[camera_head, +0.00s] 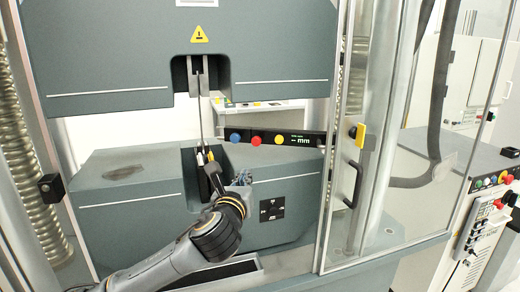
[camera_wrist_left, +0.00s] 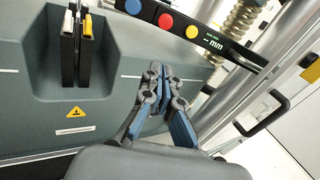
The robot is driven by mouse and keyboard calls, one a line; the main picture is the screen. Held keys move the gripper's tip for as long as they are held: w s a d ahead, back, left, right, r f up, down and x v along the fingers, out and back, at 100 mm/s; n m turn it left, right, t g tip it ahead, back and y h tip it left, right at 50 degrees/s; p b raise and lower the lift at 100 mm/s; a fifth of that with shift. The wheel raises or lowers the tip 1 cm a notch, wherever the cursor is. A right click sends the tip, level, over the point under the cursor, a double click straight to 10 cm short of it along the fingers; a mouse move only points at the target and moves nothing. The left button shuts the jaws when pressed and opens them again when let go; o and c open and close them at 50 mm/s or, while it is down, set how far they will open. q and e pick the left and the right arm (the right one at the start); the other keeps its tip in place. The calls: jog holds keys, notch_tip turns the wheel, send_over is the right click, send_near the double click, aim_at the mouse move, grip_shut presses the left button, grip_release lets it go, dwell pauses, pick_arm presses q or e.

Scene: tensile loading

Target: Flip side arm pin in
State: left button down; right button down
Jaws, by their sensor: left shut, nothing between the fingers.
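The side arm (camera_head: 310,137) is a dark horizontal bar with blue, red and yellow buttons and a small "mm" display. It crosses in front of the machine's opening and also shows at the top of the left wrist view (camera_wrist_left: 238,49). I cannot tell which part of it is the pin. My left gripper (camera_head: 243,178) is below the bar, in front of the lower block. In the left wrist view its fingertips (camera_wrist_left: 160,70) are together and empty, apart from the bar. My right gripper is not in view.
The lower clamp (camera_wrist_left: 77,50) stands in a recess left of my gripper. A thin upright strip (camera_head: 201,115) runs between the upper clamp (camera_head: 195,75) and the lower one. A clear door (camera_head: 385,160) with a black handle (camera_head: 353,185) is at the right.

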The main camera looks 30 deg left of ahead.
pick_arm(q)
notch_tip(320, 180, up, 2)
jog(key=shift+s+r+m, duration=0.15)
jog(key=shift+r+m, duration=0.05)
jog(key=shift+m, duration=0.4)
jog(key=p, duration=0.3)
send_near(256, 143)
jog(key=x, duration=0.5)
jog(key=shift+p+x, duration=0.35)
jog(key=shift+x, duration=0.65)
